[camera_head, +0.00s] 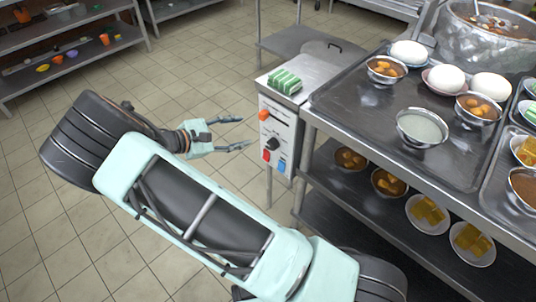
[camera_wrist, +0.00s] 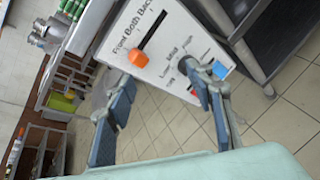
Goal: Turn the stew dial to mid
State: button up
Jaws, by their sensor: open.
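The control panel (camera_head: 279,125) is the white front of a metal box at the end of the counter. Its dark stew dial (camera_head: 271,144) sits below an orange slider knob (camera_head: 263,115).
A red switch (camera_head: 266,155) and a blue switch (camera_head: 282,167) sit below the dial. A green-striped block (camera_head: 285,81) lies on the box top. The counter (camera_head: 377,115) with bowls and eggs stands right.

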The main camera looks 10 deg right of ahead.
aim_at(270, 145)
notch_tip(270, 145, down, 13)
jog(key=s+d+n+t+h+b, duration=0.1)
jog(key=s+n+t+h+b, duration=0.25)
jog(key=n, duration=0.55)
jog(key=shift+t+y, duration=0.25)
jog(key=shift+y, duration=0.1)
jog(key=b+x, duration=0.2)
jog(key=x, duration=0.9)
jog(key=shift+w+a+b, duration=0.1)
jog(key=shift+w+b, duration=0.2)
jog(key=c, duration=1.1)
